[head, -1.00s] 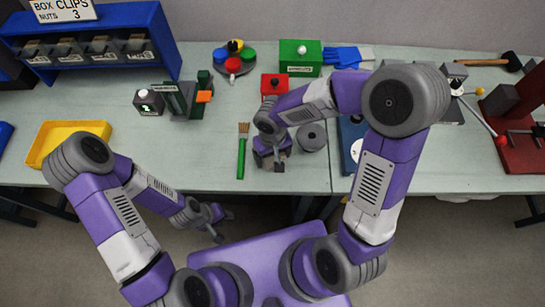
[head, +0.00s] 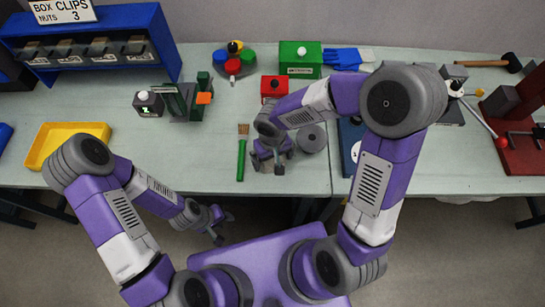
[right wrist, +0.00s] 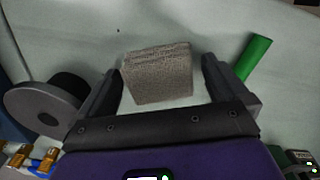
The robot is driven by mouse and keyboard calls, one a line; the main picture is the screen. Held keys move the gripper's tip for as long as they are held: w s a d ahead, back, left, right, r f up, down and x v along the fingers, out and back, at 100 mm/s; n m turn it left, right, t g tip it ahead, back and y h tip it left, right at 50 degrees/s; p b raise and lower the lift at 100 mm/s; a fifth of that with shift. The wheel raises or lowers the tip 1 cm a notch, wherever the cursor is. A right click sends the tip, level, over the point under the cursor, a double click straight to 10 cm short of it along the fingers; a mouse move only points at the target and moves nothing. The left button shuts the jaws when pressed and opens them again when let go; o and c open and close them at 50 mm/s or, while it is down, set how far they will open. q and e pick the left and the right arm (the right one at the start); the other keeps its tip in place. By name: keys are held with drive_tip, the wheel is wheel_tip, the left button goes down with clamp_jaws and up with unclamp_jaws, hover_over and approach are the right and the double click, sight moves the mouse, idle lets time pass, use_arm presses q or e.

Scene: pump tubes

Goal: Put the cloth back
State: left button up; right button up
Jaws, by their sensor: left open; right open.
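A folded grey-brown cloth (right wrist: 158,74) lies on the table in the right wrist view, between the fingers of my right gripper and partly beyond their tips. My right gripper (right wrist: 162,82) is open, with a gap between each finger and the cloth. In the head view my right gripper (head: 274,164) is low over the table near the front edge, and it hides the cloth. My left gripper (head: 218,228) is open and empty, off the front edge of the table.
A green-handled brush (head: 241,158) lies left of my right gripper, and a grey round disc (head: 312,137) right of it. A red box (head: 275,87) stands behind. A yellow tray (head: 48,131) is at left, a blue bin rack (head: 165,42) at back left.

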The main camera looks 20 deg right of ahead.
use_arm(q)
wheel_tip(320, 180, up, 3)
drive_tip(key=p, duration=0.2)
drive_tip(key=shift+p, duration=0.4)
use_arm(e)
wheel_tip(320, 180, up, 12)
drive_tip(key=shift+f, duration=0.25)
use_arm(q)
drive_tip(key=shift+s, duration=0.1)
use_arm(e)
drive_tip(key=shift+s, duration=0.1)
